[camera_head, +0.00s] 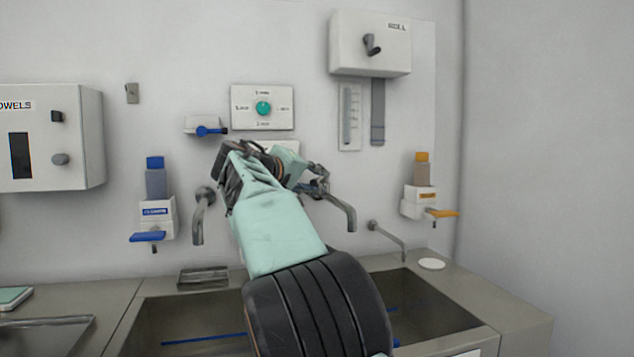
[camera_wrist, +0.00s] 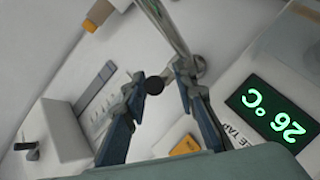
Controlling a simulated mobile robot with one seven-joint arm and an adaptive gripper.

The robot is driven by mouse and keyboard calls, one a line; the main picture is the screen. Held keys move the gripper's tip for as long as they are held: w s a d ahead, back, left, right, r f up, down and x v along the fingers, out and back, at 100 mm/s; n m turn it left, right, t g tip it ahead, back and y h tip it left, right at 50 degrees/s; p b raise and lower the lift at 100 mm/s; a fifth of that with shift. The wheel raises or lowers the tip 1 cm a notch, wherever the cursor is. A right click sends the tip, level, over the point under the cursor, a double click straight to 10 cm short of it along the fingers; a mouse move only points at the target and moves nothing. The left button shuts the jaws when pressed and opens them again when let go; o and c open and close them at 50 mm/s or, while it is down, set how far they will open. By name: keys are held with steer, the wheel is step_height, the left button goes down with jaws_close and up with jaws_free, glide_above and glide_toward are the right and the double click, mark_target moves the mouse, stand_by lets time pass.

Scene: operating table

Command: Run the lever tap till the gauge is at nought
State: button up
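My gripper (camera_head: 318,182) is in front of the wall beside a curved metal spout (camera_head: 340,207). In the wrist view its two fingers (camera_wrist: 158,75) stand apart. A black round knob (camera_wrist: 154,85) shows in the gap, with the metal spout (camera_wrist: 168,25) beyond. I cannot tell whether the fingers touch the knob. A label (camera_wrist: 237,136) ends in "TAP". My arm hides part of the wall.
Another spout (camera_head: 200,215) is at left and a thin one (camera_head: 388,238) at right, over the steel sink (camera_head: 425,300). Blue (camera_head: 155,205) and orange (camera_head: 420,195) dispensers flank them. A green dial panel (camera_head: 262,107) is above. A display (camera_wrist: 270,112) reads 26 °C.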

steer(key=v, duration=1.1)
steer(key=shift+s+r, duration=0.1)
